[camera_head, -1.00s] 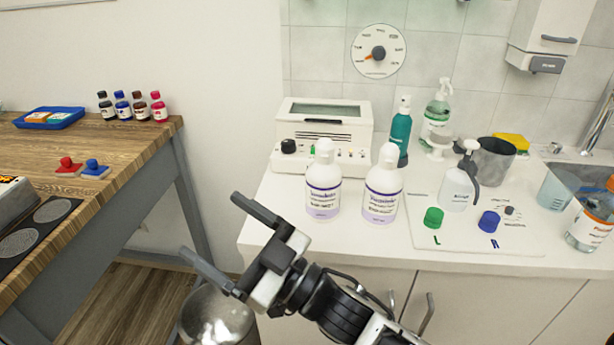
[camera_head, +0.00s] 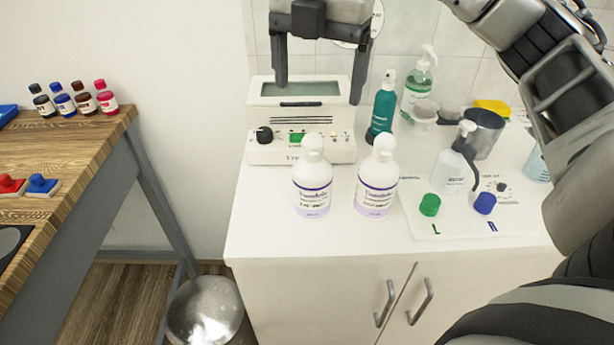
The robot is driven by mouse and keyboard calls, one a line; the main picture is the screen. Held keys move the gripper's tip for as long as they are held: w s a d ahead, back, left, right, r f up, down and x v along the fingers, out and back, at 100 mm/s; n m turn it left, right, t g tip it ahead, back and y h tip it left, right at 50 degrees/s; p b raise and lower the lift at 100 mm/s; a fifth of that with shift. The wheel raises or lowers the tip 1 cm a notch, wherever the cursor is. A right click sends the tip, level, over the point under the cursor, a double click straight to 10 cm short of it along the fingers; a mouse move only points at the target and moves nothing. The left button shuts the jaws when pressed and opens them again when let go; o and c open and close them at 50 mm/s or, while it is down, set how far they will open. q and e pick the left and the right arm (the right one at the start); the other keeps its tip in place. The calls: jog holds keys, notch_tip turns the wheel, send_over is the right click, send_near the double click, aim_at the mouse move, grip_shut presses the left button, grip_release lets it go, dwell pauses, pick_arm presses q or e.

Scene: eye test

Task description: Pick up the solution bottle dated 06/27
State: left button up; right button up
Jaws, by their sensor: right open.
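Two white solution bottles with purple-banded labels stand upright side by side near the counter's front. One is the left bottle (camera_head: 312,192), the other the right bottle (camera_head: 376,190). Their label print is too small for me to read a date on either. My right gripper (camera_head: 318,92) hangs at the top of the view with its fingers pointing down, open and empty. It appears above the bottles in the picture, in front of the white machine, and touches neither bottle. My left gripper is not in view.
The white machine (camera_head: 275,152) stands behind the bottles. A teal spray bottle (camera_head: 381,112) is behind them to the right. A white board (camera_head: 420,228) with a green cap (camera_head: 430,205) and a blue cap (camera_head: 485,204) lies to the right. The counter's front left is clear.

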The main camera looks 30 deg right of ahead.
aim_at(316, 139)
notch_tip(316, 139, down, 10)
jog(key=shift+r+b, duration=0.25)
jog(key=shift+b, duration=0.4)
jog(key=shift+w+f+p, duration=0.2)
jog(key=shift+f, duration=1.3)
jog(key=shift+w+f+p, duration=0.2)
jog(key=shift+f, duration=1.3)
jog(key=shift+c, duration=0.4)
jog(key=c, duration=1.5)
jog(key=shift+c, duration=0.8)
jog(key=shift+r, duration=0.15)
